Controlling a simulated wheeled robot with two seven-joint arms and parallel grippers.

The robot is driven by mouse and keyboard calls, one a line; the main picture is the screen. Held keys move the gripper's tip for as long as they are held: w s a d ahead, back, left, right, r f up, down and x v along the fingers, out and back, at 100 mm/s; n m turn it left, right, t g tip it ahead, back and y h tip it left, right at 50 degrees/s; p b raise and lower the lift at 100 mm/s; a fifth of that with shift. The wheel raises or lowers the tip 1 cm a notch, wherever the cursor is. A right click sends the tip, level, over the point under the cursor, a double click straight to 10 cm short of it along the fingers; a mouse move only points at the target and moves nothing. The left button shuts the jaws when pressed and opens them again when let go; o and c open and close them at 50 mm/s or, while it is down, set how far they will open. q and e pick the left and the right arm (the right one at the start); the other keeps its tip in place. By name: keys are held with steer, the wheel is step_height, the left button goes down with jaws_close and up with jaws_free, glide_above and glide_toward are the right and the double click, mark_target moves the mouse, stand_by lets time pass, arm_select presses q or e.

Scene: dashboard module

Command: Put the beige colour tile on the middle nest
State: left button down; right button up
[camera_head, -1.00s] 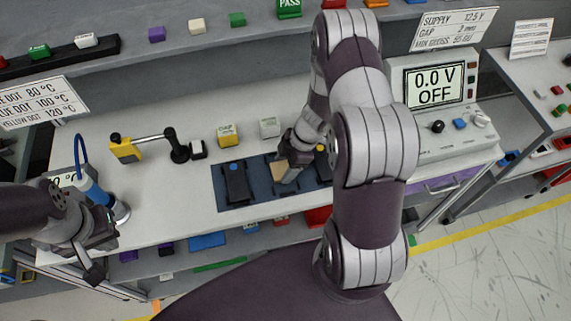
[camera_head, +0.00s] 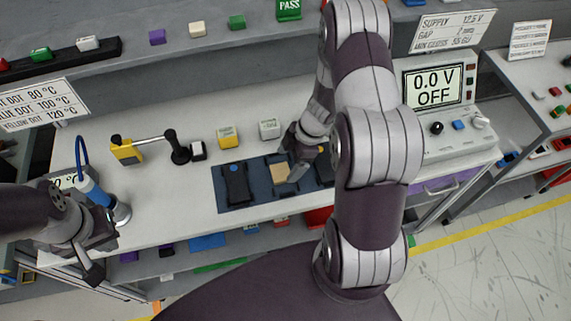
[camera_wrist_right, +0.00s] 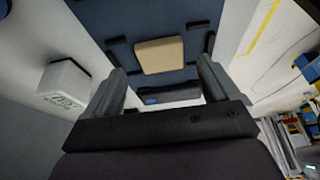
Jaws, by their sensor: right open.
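The beige tile (camera_head: 281,169) lies flat on the middle nest of the dark blue mat (camera_head: 258,186). In the right wrist view the tile (camera_wrist_right: 160,55) sits between the nest's black corner brackets. My right gripper (camera_head: 294,175) is open just above and beside the tile. Its fingers (camera_wrist_right: 162,80) stand apart, with nothing between them.
A black module (camera_head: 236,184) fills the left nest; another (camera_head: 324,170) on the right is partly hidden by my arm. A yellow block (camera_head: 228,137) and a white block (camera_head: 269,129) stand behind the mat. A power supply (camera_head: 437,122) stands right.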

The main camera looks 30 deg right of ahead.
steer(key=w+d+r+m+t+h+p, duration=0.1)
steer(key=w+r+m+t+h, duration=0.2)
steer(key=r, duration=0.5)
steer(key=w+r+m+t+h, duration=0.2)
steer(key=r+m, duration=0.3)
steer(key=r, duration=0.4)
steer(key=s+a+r+m+g, duration=0.1)
steer(key=s+a+m+g, duration=0.3)
steer(key=s, duration=1)
steer(key=a+m, duration=0.3)
steer(key=shift+a+r+g+y, duration=0.15)
steer(key=shift+a+g+y, duration=0.1)
steer(key=shift+g+y, duration=0.05)
